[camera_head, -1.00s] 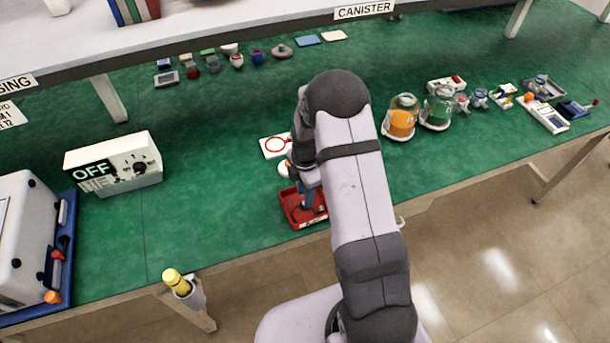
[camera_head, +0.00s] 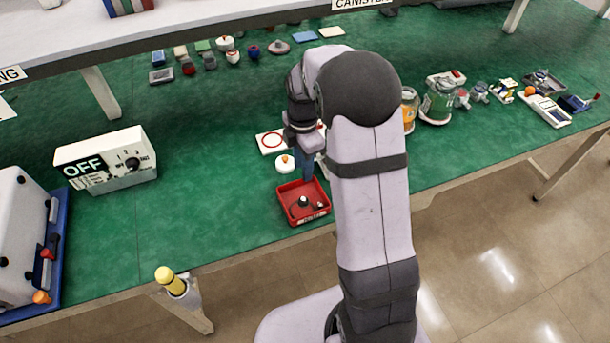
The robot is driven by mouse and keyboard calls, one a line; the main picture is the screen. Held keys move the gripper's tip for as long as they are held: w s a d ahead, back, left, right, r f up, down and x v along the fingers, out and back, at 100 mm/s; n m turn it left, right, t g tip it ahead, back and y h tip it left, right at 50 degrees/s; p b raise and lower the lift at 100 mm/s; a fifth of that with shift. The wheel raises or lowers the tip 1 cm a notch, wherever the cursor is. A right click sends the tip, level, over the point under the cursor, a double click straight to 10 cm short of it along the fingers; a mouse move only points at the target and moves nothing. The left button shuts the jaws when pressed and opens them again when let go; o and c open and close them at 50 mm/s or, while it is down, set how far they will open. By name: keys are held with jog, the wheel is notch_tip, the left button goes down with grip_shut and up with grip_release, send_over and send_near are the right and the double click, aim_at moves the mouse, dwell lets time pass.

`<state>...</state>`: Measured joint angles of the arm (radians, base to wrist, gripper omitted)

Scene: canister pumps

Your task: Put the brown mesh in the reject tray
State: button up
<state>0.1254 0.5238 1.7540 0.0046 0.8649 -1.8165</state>
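The red reject tray (camera_head: 284,211) lies near the front edge of the green bench, left of my arm. Small dark and pale pieces lie inside it; I cannot tell whether one is the brown mesh. My gripper (camera_head: 311,172) points down just behind and above the tray's back right corner. My arm partly covers it, and its fingers are too small to judge open or shut. A white card with a red ring (camera_head: 268,141) lies behind the tray. A small white part with an orange top (camera_head: 285,163) sits between them.
A white OFF switch box (camera_head: 105,160) stands at left. The green jar (camera_head: 438,103) and an orange jar (camera_head: 409,108), partly behind my arm, stand at right. Several small parts line the back beneath the shelf. The bench is clear between the switch box and the tray.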

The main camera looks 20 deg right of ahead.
jog(key=s+a+r+m, duration=0.1)
jog(key=s+a+m, duration=0.1)
jog(key=s+m, duration=0.7)
jog(key=s+a+r+m, duration=0.1)
jog(key=s+a+m, duration=0.2)
jog(key=s+m, duration=0.7)
jog(key=shift+s+a+r, duration=0.15)
jog(key=shift+s+r, duration=0.1)
jog(key=shift+s, duration=0.65)
notch_tip(320, 180, down, 48)
jog(key=b, duration=4.8)
jog(key=shift+f, duration=0.15)
